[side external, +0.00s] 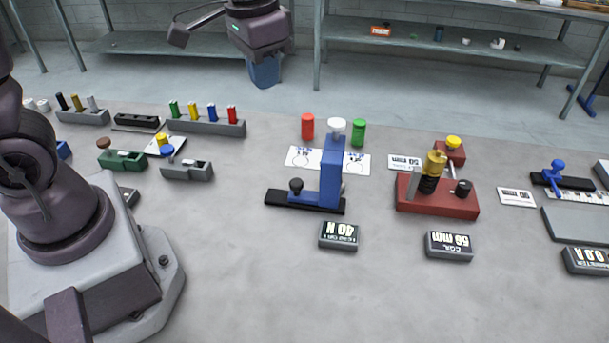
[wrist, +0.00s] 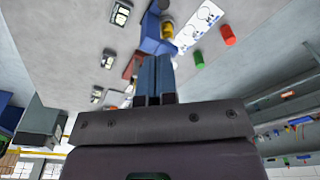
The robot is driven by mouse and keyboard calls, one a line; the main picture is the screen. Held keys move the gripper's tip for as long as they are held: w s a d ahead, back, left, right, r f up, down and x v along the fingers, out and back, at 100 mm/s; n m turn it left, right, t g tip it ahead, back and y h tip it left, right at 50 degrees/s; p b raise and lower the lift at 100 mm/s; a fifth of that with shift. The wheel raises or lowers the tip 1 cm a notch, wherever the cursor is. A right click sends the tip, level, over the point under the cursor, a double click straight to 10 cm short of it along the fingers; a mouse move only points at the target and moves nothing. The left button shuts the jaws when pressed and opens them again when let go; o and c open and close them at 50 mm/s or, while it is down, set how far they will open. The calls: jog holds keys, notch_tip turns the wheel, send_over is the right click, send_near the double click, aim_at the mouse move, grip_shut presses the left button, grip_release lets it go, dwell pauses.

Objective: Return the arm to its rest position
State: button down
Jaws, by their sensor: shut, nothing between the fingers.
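My gripper (side external: 264,72) hangs at the top middle of the side external view, high and well behind the row of devices. Its blue fingers point down and touch nothing. In the wrist view my gripper (wrist: 154,98) shows its two blue fingers side by side, closed together with nothing between them. The upper part of my arm is cut off by the top edge of the side external view.
The table holds a blue press (side external: 332,172), a red device (side external: 440,205), red (side external: 307,127) and green (side external: 358,133) cylinders, readouts (side external: 338,236) and a grey rack (side external: 207,128) of coloured pegs. Shelves (side external: 430,45) stand behind. The table's front middle is clear.

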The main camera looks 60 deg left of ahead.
jog(key=s+r+t, duration=0.4)
jog(key=s+r, duration=0.2)
jog(key=s, duration=0.7)
jog(key=shift+a+r+n, duration=0.2)
jog(key=shift+a+n, duration=0.1)
jog(key=shift+n, duration=0.1)
